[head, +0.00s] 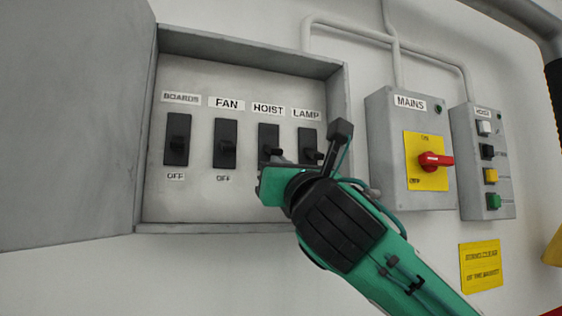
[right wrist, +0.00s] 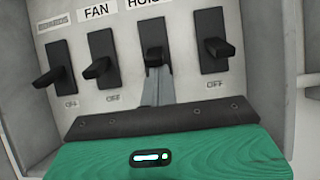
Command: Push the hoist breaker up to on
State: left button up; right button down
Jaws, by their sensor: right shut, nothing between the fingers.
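The hoist breaker (head: 268,135) is a black switch under the HOIST label, third from the left in an open grey panel box. It also shows in the right wrist view (right wrist: 152,30), where its lever sticks out toward me. My right gripper (right wrist: 155,78) is shut and empty, its grey fingers pointing up at the panel. The fingertips are right below the hoist lever; I cannot tell whether they touch it. In the head view my green right wrist covers the panel below this breaker and hides the fingertips. My left gripper is not in view.
The boards (head: 178,139), fan (head: 226,144) and lamp (head: 307,138) breakers stand beside it. The box door (head: 75,120) hangs open at left. A mains box (head: 387,135) with a red handle and a hoist button box (head: 468,160) are at right.

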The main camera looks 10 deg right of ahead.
aim_at(280, 149)
jog(key=r+g+p, duration=0.1)
jog(key=g+p, duration=0.1)
jog(key=p, duration=0.1)
jog(key=s+r+g+h+p, duration=0.1)
jog(key=r+g+p, duration=0.1)
jog(key=p, duration=0.2)
jog(key=shift+s+d+r, duration=0.15)
jog(key=shift+s+f, duration=0.1)
jog(key=shift+f, duration=0.2)
jog(key=shift+w, duration=0.25)
